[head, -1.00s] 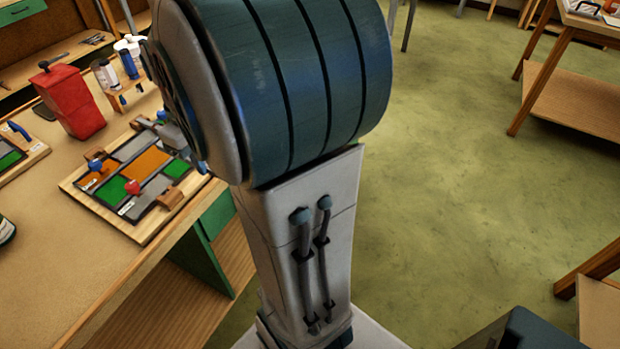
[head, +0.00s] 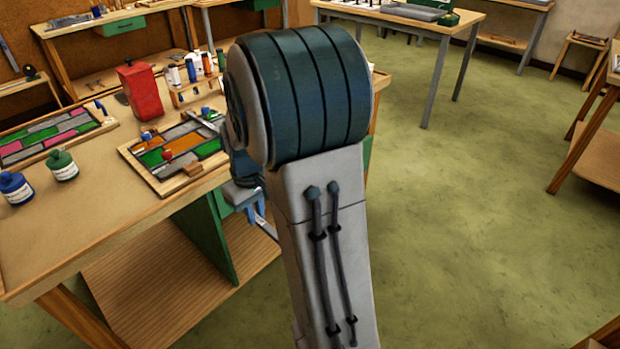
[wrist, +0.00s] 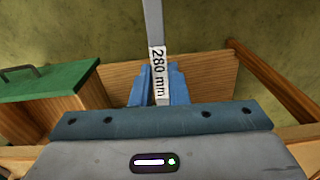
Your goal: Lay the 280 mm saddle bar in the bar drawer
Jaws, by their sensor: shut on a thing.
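My gripper (head: 252,218) is shut on the saddle bar (head: 266,228), beside the right edge of the workbench in the head view. In the wrist view the blue fingers (wrist: 159,85) close around the flat grey bar (wrist: 154,22). Its white label reads "280 mm". The bar runs out of the top of that view, so its far end is hidden. A green drawer front (wrist: 50,82) with a grey handle shows at the left of the wrist view, apart from the bar. I cannot tell whether it is the bar drawer or how far it is open.
The workbench (head: 90,235) holds a leaded panel (head: 180,150), a red container (head: 140,92) and bottles. A wooden shelf (head: 180,300) lies below it. Another green drawer (head: 122,27) is in the back bench. The floor (head: 450,220) to the right is clear.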

